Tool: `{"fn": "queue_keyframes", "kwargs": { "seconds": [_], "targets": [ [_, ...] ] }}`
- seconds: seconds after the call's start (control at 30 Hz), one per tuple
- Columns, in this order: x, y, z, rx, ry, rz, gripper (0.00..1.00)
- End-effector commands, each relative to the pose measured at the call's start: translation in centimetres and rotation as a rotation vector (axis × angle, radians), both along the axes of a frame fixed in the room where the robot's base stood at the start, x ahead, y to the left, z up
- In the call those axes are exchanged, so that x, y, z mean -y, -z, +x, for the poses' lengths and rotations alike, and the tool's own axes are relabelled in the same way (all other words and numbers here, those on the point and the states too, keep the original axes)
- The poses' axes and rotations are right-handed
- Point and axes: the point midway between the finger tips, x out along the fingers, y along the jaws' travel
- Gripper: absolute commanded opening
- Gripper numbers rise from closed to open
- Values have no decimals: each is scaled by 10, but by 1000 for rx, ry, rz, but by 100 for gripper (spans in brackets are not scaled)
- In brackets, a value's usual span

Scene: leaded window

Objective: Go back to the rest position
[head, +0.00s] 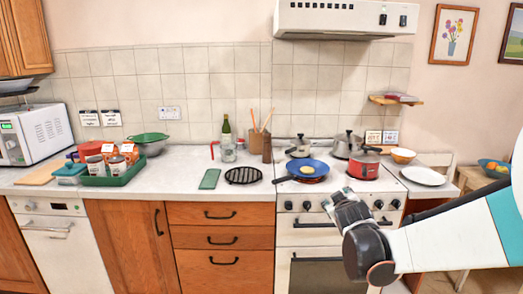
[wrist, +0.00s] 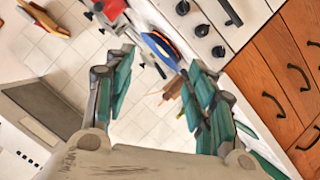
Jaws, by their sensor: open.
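My gripper (head: 345,207) is in front of the stove in the head view, at about the height of the hob's front edge. In the wrist view my gripper (wrist: 158,95) shows its two green-padded fingers spread apart with nothing between them. My arm reaches in from the right side of the head view. A blue pan (head: 318,174) with yellow food in it stands on the hob behind my gripper. A red pot (head: 364,166) stands to its right. Both are apart from my fingers.
The stove (head: 300,230) with its knobs is close behind my gripper. The counter (head: 205,192) holds a green tray (head: 118,178), a black trivet (head: 243,175) and a glass jar (head: 228,152). A white plate (head: 423,176) lies right of the stove. A range hood (head: 345,18) hangs above.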

Motion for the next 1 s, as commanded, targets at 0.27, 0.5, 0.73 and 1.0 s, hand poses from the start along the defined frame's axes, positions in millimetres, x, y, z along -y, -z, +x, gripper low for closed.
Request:
{"fn": "queue_keyframes", "kwargs": {
  "seconds": [0.27,0.5,0.73,1.0],
  "targets": [
    [-1,-26,-84,-117,67,142,50],
    [-7,-30,-163,-222,118,263,50],
    [-17,-21,-243,-328,164,376,50],
    [-32,1,-327,-446,207,493,50]
  ]
}}
